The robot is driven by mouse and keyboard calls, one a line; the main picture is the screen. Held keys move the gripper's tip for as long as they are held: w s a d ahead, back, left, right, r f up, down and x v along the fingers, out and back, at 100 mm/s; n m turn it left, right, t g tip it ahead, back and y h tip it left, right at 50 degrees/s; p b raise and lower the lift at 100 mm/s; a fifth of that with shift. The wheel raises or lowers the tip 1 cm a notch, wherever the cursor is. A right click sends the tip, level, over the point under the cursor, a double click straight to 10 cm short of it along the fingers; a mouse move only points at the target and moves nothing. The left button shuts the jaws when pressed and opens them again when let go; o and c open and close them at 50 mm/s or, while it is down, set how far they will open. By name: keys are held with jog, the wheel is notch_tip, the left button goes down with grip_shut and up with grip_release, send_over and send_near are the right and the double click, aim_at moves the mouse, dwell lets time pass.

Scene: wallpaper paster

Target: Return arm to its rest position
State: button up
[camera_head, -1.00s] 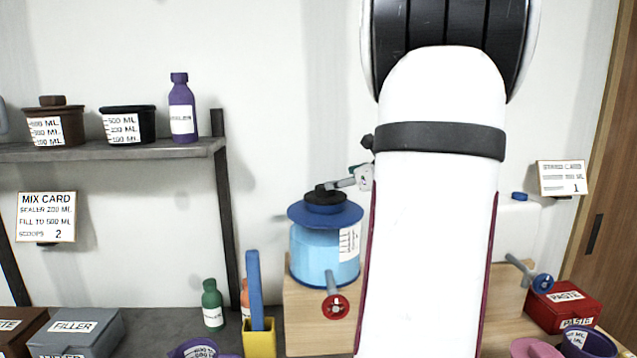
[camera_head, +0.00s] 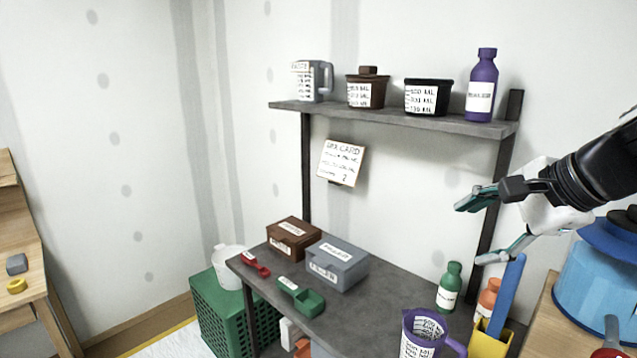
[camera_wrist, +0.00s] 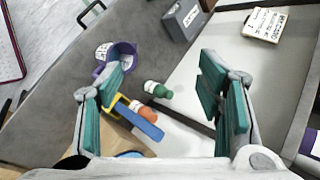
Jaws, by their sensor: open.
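My gripper (camera_head: 490,228) is at the right of the head view, in front of the shelf's right post and above the bench. Its jaws are spread and nothing is between them. In the wrist view my gripper (camera_wrist: 165,105) shows two teal-padded fingers wide apart. Beyond them lie a green bottle (camera_wrist: 158,90), an orange bottle (camera_wrist: 142,110), a blue stick (camera_wrist: 145,128) and a purple-rimmed jug (camera_wrist: 122,52), all apart from the fingers as far as I can tell.
A shelf (camera_head: 390,115) holds a grey jug, two tubs and a purple bottle (camera_head: 481,85). Below, the bench (camera_head: 375,310) carries a brown box (camera_head: 293,236), a grey box (camera_head: 337,263) and scoops. A blue dispenser (camera_head: 597,285) stands right.

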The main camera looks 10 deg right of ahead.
jog(key=s+a+f+n+g+h, duration=0.2)
jog(key=s+a+f+n, duration=0.2)
jog(key=s+a+n, duration=0.7)
jog(key=shift+s+f+n+g+h, duration=0.3)
jog(key=shift+s+n, duration=1.15)
jog(key=shift+n, duration=1.85)
jog(key=shift+r, duration=0.1)
